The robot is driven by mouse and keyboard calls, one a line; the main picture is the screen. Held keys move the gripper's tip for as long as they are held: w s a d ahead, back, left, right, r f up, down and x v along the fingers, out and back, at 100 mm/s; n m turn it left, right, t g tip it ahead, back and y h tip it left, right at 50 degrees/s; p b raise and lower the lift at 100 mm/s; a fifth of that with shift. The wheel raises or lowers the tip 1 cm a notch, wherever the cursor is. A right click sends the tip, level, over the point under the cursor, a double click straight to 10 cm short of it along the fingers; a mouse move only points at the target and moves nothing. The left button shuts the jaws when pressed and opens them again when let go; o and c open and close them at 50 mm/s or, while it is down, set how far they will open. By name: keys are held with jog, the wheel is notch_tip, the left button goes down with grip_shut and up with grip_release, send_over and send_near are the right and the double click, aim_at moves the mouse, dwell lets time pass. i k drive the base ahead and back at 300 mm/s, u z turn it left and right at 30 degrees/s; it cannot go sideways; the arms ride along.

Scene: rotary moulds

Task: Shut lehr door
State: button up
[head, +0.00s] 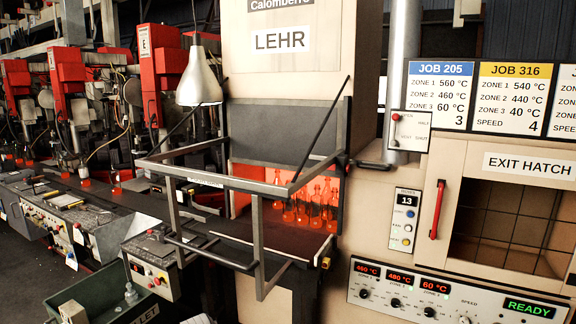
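The cream lehr (283,55), lettered LEHR, stands in the middle of the head view. Its mouth is open, and several glowing orange bottles (315,203) stand inside. A dark grey panel (285,130) sits above the mouth. A grey metal bar frame (258,235) juts out in front, with dark slanting stays above it and a horizontal handle-like bar (210,252) low on its left. I cannot tell for sure which of these parts is the door. My gripper is not in view.
At right is an exit hatch (515,166) with a dark mesh window and red handle (437,209), above a control panel (455,300) reading READY. A lamp (199,78) hangs left of the lehr. Red machines (160,65) and a conveyor line the left. A green bin (100,302) stands low left.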

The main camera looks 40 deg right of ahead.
aim_at(274, 133)
jog(key=u, duration=0.15)
jog(key=k, duration=0.95)
jog(key=z, duration=0.55)
jog(key=i, duration=1)
jog(key=z, duration=0.05)
